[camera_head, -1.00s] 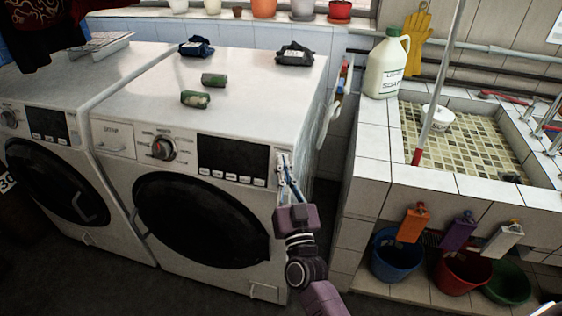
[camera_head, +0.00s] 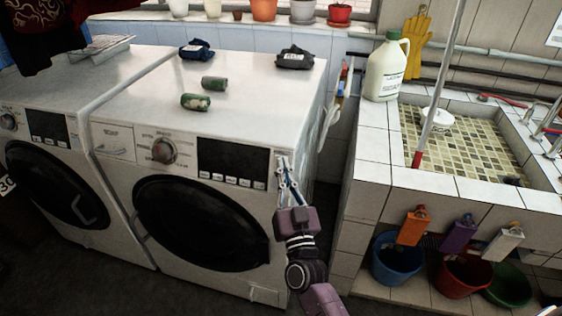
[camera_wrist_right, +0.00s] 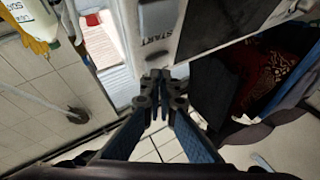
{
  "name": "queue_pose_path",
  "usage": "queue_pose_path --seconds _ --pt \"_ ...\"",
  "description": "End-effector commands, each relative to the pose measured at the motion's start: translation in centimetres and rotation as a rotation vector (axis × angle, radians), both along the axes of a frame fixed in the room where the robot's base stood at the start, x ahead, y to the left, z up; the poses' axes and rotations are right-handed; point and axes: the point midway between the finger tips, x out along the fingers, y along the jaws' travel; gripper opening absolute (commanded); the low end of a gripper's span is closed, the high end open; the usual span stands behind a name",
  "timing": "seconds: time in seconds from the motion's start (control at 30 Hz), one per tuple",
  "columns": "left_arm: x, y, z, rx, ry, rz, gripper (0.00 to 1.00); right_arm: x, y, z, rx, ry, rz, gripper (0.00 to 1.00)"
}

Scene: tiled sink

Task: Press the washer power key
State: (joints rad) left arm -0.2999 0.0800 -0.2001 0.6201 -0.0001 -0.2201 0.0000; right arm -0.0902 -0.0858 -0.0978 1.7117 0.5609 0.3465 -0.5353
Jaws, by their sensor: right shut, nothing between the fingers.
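The nearer white washer (camera_head: 225,95) faces me, with a dark display (camera_head: 232,157) and several small white keys below it. My right gripper (camera_head: 283,163) is shut and empty, its tips at the right end of this front panel, over or just before it. In the right wrist view, the closed fingertips (camera_wrist_right: 160,78) are just below a panel edge with a START label (camera_wrist_right: 156,40) and a grey key (camera_wrist_right: 158,16). I cannot tell whether the tips touch a key. No key can be clearly read as power. My left gripper is not in view.
A second washer (camera_head: 35,90) stands at the left. Two green cans (camera_head: 196,102) and dark packages (camera_head: 294,58) lie on the nearer washer. At the right is a tiled sink (camera_head: 372,150) with a white jug (camera_head: 386,68) on its edge and buckets (camera_head: 396,262) below.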

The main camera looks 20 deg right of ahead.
Motion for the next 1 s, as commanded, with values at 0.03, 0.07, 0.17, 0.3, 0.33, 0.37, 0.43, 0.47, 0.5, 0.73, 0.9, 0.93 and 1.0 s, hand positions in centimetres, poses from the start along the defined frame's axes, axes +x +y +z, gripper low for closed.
queue_pose_path --seconds 0.03,0.07,0.17,0.3,0.33,0.37,0.43,0.47,0.5,0.73,0.9,0.93,1.0 --pt "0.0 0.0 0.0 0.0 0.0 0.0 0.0 -0.01 0.0 -0.01 0.0 0.0 0.0 0.0" --pt "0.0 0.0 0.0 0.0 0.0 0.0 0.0 -0.01 0.0 -0.01 0.0 0.0 0.0 0.0" --pt "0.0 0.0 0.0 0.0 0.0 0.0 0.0 -0.01 0.0 -0.01 0.0 0.0 0.0 0.0" --pt "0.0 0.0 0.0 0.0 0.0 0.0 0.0 -0.01 0.0 -0.01 0.0 0.0 0.0 0.0" --pt "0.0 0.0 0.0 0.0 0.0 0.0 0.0 -0.01 0.0 -0.01 0.0 0.0 0.0 0.0" --pt "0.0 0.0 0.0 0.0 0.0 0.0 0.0 -0.01 0.0 -0.01 0.0 0.0 0.0 0.0" --pt "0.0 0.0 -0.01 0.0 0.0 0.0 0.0 0.04 -0.03 -0.03 0.0 0.0 0.0 0.0" --pt "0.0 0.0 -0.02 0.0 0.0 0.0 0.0 0.08 -0.05 -0.04 0.0 0.0 0.0 0.0" --pt "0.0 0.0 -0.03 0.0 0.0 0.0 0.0 0.16 -0.1 -0.08 0.0 0.0 0.0 0.0" --pt "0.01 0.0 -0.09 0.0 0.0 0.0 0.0 0.7 -0.47 -0.28 0.0 0.0 0.0 0.0" --pt "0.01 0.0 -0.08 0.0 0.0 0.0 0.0 0.71 -0.48 -0.26 0.0 0.0 0.0 0.0" --pt "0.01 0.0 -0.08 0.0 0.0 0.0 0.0 0.71 -0.49 -0.27 0.0 0.0 0.0 0.0" --pt "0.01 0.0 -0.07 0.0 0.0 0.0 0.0 0.7 -0.5 -0.26 0.0 0.0 0.0 0.0"
